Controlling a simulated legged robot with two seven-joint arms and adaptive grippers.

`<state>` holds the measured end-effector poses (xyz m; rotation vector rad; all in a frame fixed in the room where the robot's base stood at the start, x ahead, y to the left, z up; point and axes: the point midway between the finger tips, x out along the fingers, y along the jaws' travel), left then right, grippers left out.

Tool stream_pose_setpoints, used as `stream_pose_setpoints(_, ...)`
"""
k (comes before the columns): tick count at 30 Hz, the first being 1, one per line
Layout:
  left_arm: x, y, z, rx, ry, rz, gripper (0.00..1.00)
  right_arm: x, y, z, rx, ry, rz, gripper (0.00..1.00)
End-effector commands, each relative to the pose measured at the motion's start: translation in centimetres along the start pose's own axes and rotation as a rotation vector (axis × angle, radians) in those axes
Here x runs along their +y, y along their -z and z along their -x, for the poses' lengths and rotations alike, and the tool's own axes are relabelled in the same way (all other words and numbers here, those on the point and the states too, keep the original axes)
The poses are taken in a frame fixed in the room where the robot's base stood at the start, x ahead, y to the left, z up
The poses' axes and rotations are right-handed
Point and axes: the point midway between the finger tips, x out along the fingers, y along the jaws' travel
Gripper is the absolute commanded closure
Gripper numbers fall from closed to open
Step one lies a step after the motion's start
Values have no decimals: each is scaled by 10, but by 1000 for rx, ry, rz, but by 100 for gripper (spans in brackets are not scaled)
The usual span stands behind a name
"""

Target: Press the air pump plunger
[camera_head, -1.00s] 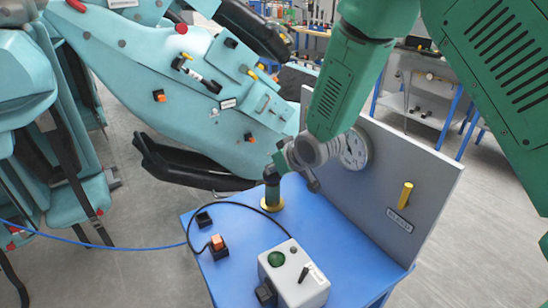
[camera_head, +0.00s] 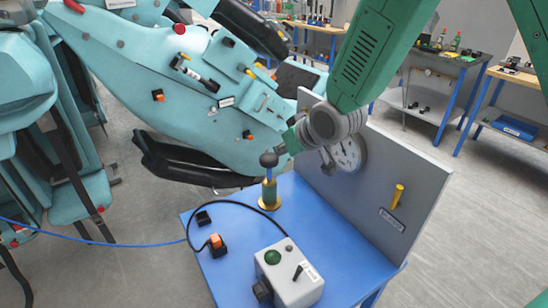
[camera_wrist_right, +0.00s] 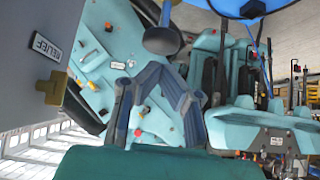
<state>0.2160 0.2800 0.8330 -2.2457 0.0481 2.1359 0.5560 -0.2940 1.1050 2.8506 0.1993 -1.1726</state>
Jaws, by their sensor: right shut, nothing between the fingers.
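The air pump (camera_head: 269,193) stands upright on the blue table, with a brass base and a slim stem topped by a dark round plunger knob (camera_head: 268,160). The knob stands raised above the pump body. My right gripper (camera_head: 285,150) is shut and empty, just right of and slightly above the knob; I cannot tell whether they touch. In the right wrist view the knob (camera_wrist_right: 163,40) shows beyond the closed fingertips (camera_wrist_right: 155,72), with a gap between them in the picture. My left gripper is not in view.
A grey panel with a gauge (camera_head: 347,155) and a yellow handle (camera_head: 398,196) stands behind the pump. A white control box (camera_head: 288,278) and an orange-topped switch (camera_head: 216,243) sit in front on the blue table (camera_head: 335,235). A teal coaster car (camera_head: 200,120) is on the left.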

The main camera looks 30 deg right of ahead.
Motion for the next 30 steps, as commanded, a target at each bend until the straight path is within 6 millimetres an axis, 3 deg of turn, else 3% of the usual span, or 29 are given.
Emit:
stream_pose_setpoints(3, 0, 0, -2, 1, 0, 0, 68, 0, 1, 19, 3, 0, 0, 100)
stream_pose_setpoints(9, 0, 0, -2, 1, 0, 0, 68, 0, 1, 33, 3, 0, 1, 100)
stream_pose_setpoints(30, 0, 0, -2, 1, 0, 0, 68, 0, 2, 34, 4, 0, 1, 100)
